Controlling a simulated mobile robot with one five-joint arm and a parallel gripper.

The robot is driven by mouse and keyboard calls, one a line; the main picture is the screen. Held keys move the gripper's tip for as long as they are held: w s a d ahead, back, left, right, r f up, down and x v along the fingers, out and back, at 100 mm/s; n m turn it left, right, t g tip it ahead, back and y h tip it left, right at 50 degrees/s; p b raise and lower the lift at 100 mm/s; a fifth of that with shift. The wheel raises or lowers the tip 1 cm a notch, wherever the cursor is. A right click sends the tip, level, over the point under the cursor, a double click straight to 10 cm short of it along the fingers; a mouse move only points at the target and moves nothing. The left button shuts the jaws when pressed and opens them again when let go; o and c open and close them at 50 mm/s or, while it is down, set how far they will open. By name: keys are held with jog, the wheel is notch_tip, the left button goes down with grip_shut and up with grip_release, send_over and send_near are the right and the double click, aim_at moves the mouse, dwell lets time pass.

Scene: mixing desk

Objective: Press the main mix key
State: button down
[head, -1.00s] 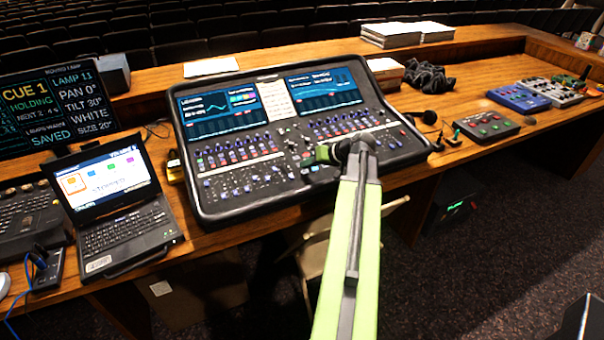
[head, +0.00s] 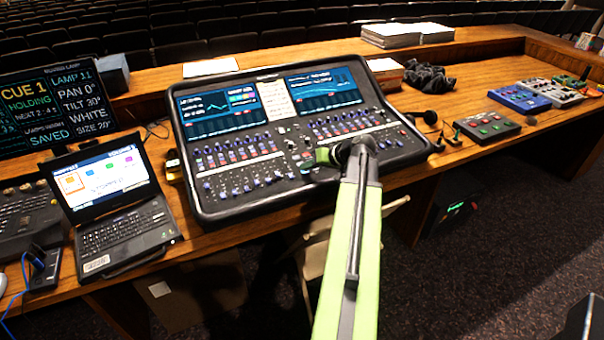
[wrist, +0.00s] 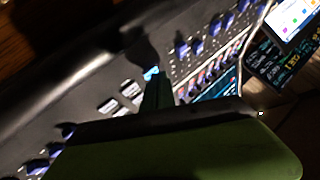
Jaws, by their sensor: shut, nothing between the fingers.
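The mixing desk (head: 215,212) lies on the wooden counter, with two screens at the back and rows of knobs and faders in front. My gripper (head: 309,166) is over its middle front part, fingers shut and empty. In the wrist view my shut fingers (wrist: 153,84) point down at the panel. A small blue-lit key (wrist: 151,72) shows right at their tips; I cannot tell whether they touch it. Several pale keys (wrist: 120,95) lie to the left of the fingers. No key label is readable, so I cannot tell which one is the main mix key.
An open laptop (head: 120,225) and a cue monitor (head: 60,105) stand left of the desk. Headphones (head: 428,117) and a small button box (head: 487,127) lie to the right. Paper stacks (head: 407,34) are on the back ledge. Knobs and faders surround my gripper closely.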

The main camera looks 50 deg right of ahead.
dwell(0.4)
jog(key=shift+r+p, duration=0.7)
jog(key=shift+p, duration=0.05)
jog(key=r+p, duration=0.5)
jog(key=shift+s+a, duration=0.15)
jog(key=shift+s, duration=0.15)
dwell(0.4)
